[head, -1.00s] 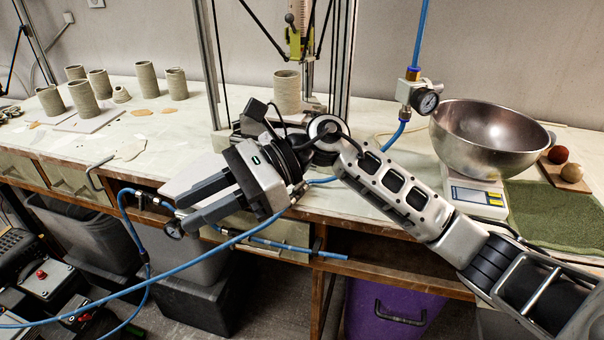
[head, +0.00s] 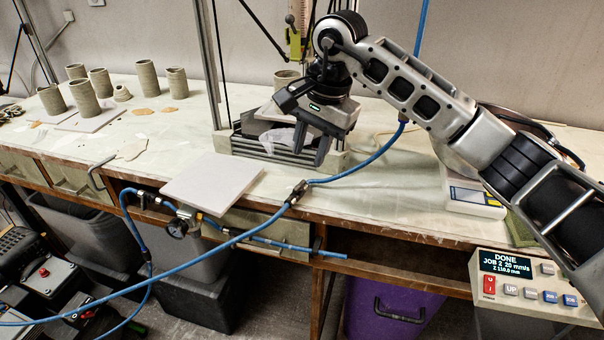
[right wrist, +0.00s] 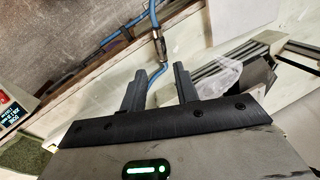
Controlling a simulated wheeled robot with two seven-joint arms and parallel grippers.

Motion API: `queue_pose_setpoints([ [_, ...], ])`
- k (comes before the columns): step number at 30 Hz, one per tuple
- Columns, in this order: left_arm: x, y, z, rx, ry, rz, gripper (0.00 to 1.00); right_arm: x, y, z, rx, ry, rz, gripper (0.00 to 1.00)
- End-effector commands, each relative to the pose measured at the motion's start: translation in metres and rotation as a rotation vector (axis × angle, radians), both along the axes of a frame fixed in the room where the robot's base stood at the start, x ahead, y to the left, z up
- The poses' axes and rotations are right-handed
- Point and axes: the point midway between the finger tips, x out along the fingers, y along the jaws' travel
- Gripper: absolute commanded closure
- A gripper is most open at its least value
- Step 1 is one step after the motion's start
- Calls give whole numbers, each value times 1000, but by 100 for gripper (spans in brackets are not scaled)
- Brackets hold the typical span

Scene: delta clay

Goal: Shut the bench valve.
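A blue air hose (head: 352,173) runs along the bench front. An in-line metal fitting (head: 297,192) sits on it near the bench edge; the wrist view shows it too (right wrist: 160,45). More metal fittings (head: 152,200) and a round gauge (head: 178,229) hang at the front edge, left of centre. I cannot tell which fitting is the bench valve, nor its handle position. My right gripper (head: 311,150) is open and empty, pointing down above the printer base, behind the in-line fitting. In the wrist view its fingers (right wrist: 158,78) are apart. My left gripper is not in view.
A pale square board (head: 212,182) overhangs the bench edge. Crumpled clear plastic (head: 278,136) lies by my fingers at the printer base (head: 250,150). A control panel (head: 535,280) reads DONE. Clay cylinders (head: 84,97) stand at the left back. A purple bin (head: 390,315) is below.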

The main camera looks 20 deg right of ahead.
Motion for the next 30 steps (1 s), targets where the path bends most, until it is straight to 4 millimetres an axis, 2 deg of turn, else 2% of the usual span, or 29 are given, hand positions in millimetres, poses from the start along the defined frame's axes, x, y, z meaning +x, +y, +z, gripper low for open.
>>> queue_pose_setpoints([
  [1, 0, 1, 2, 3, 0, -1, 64, 1, 2, -12, 2, 5, 1, 70],
  [6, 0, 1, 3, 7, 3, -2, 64, 7, 7, -44, 3, 5, 0, 70],
  [12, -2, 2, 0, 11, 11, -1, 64, 11, 11, -67, 2, 2, 0, 70],
  [24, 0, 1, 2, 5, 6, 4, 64, 13, 12, -74, 2, -1, 0, 70],
  [27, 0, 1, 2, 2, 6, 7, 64, 13, 12, -74, 3, 0, 0, 97],
  [30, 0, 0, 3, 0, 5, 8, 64, 13, 12, -74, 3, 0, 0, 100],
])
